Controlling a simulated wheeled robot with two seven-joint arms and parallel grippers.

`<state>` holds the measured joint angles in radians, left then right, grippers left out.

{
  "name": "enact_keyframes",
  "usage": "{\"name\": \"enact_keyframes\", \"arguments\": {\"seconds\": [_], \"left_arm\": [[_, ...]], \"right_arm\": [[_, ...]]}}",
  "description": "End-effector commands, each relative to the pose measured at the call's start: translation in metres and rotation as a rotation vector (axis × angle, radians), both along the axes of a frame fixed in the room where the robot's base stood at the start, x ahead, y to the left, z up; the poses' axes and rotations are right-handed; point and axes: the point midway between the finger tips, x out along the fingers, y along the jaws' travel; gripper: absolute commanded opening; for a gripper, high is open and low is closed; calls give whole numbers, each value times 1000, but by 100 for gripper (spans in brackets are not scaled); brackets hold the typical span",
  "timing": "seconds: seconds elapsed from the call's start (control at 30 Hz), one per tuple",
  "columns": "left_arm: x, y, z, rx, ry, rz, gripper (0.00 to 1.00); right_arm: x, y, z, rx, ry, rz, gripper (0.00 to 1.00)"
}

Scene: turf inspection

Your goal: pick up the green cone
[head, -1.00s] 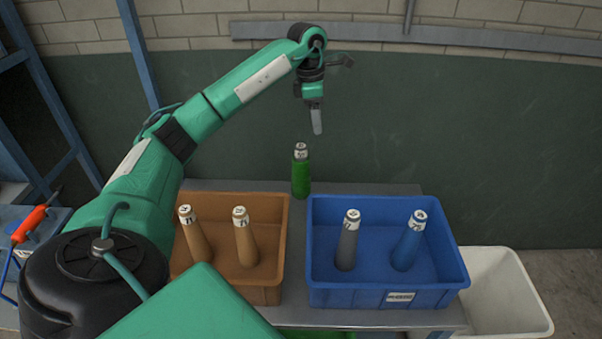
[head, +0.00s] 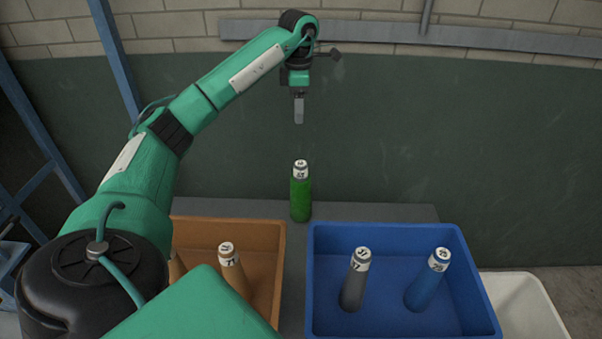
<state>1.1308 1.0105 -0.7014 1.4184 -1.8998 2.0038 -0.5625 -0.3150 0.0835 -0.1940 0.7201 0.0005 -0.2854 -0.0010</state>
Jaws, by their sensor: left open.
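The green cone (head: 300,193) stands upright on the grey table between and behind the two bins, with a white labelled top. My left gripper (head: 299,112) hangs above it, pointing down, apart from it with a clear gap to its top. The gripper is open and empty; from this side its fingers overlap and look like one. My right gripper is not in view.
A brown bin (head: 230,224) at left holds tan cones (head: 235,275), partly hidden by my arm. A blue bin (head: 385,230) at right holds a grey cone (head: 354,285) and a blue cone (head: 427,285). A white bin (head: 525,305) stands at far right. A dark wall is behind.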

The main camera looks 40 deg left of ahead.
Motion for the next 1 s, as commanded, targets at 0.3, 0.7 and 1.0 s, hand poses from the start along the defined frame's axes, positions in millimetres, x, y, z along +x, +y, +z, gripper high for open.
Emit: {"name": "enact_keyframes", "arguments": {"seconds": [0.3, 0.7, 1.0], "left_arm": [[0, 0, -41, -1, -1, 0, 64], [0, 0, -74, 0, 1, 0, 64], [-1, -1, -128, -1, 2, -1, 64]], "right_arm": [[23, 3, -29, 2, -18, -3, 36], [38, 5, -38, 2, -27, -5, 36], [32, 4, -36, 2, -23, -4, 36]]}}
